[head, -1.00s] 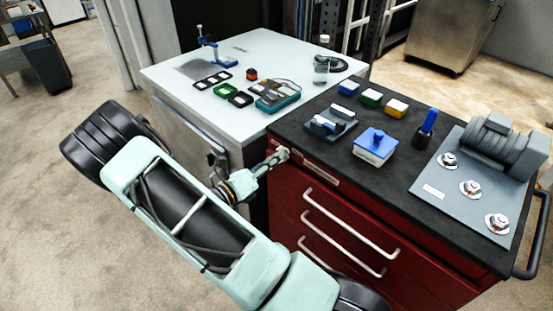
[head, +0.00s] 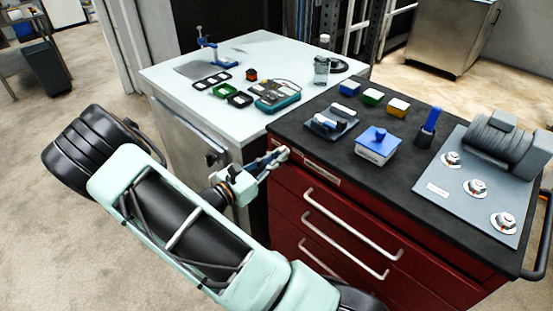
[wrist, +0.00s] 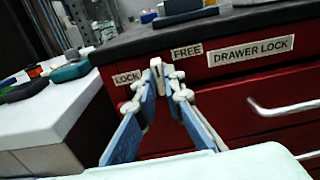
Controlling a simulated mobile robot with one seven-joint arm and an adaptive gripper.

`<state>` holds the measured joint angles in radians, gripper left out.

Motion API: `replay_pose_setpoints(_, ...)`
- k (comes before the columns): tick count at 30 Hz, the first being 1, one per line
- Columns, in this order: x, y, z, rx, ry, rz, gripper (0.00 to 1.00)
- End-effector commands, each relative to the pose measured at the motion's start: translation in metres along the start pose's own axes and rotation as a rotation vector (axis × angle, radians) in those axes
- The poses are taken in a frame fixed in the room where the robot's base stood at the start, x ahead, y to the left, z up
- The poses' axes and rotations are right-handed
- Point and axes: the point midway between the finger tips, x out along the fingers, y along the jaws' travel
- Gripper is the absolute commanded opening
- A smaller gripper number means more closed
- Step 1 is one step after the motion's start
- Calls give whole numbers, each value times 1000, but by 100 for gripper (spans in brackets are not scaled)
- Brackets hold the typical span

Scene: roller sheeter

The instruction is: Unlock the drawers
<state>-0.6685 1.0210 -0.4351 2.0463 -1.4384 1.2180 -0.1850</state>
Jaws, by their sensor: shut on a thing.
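The red drawer cabinet (head: 335,215) carries a "DRAWER LOCK" label (wrist: 251,50) on its top front strip. A small pale lock lever (wrist: 156,65) sits left of that label, between the "LOCK" label (wrist: 127,77) and the "FREE" label (wrist: 187,51). My gripper (wrist: 158,88) is shut on the lever, its blue-grey fingers meeting around it. In the head view my gripper (head: 280,154) is at the cabinet's upper left front corner. The fingers hide the lever's base, and I cannot tell which label it points to. The drawers with silver handles (head: 350,224) look closed.
A white-topped cabinet (head: 165,80) stands close on the left, with small trays and a teal case (head: 276,97) on it. The black top (head: 345,180) holds a blue-lidded box (head: 376,146) and a roller machine (head: 490,145). Open floor lies at left.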

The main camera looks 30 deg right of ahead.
Motion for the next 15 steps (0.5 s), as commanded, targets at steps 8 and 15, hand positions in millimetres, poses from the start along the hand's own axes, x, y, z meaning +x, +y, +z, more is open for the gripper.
replay_pose_setpoints(8,-1,0,-1,42,2,1,0)
replay_pose_setpoints(15,-1,0,-1,45,3,1,0)
